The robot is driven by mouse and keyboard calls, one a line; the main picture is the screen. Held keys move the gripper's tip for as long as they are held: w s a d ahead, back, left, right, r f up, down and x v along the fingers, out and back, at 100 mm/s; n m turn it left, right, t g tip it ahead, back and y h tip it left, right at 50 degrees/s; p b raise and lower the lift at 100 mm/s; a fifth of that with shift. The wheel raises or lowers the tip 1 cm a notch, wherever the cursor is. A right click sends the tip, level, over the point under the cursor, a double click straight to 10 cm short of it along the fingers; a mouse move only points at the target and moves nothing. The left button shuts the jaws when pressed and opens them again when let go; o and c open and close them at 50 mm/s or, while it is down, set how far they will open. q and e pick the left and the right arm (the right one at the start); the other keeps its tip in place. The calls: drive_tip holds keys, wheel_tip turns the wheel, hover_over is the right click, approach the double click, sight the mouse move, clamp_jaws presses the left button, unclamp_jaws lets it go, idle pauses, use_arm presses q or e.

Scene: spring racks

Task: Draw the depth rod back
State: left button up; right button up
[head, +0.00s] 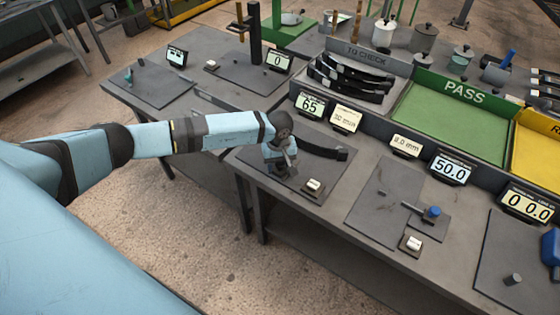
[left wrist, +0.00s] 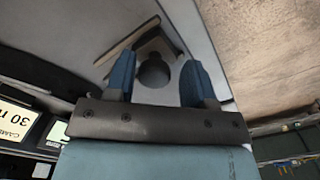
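My left gripper (head: 280,164) is over the fixture plate at the near bench's left end. In the left wrist view its two blue fingers (left wrist: 160,82) stand apart. A dark round knob (left wrist: 153,72) lies between them, with a gap to the right finger. I cannot tell whether the left finger touches it, or whether this knob is the depth rod's end. A dark curved leaf spring (head: 322,149) extends right from the fixture, its left part hidden by my gripper. My right gripper is not in view.
Behind the fixture stand a display reading 65 (head: 310,104) and a 30 mm sign (head: 345,118). A white button block (head: 314,186) is at the front. To the right are a blue-knobbed device (head: 432,212) and a green PASS tray (head: 450,118). Leaf springs (head: 350,80) fill a rack behind.

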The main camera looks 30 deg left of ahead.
use_arm(q)
drive_tip(key=shift+o, duration=0.4)
drive_tip(key=shift+a+r, duration=0.1)
drive_tip(key=shift+r, duration=0.1)
drive_tip(key=shift+w, duration=0.1)
drive_tip(key=shift+r, duration=0.3)
wheel_tip(320, 180, up, 13)
drive_tip(key=b, duration=0.2)
drive_tip(key=shift+b, duration=0.4)
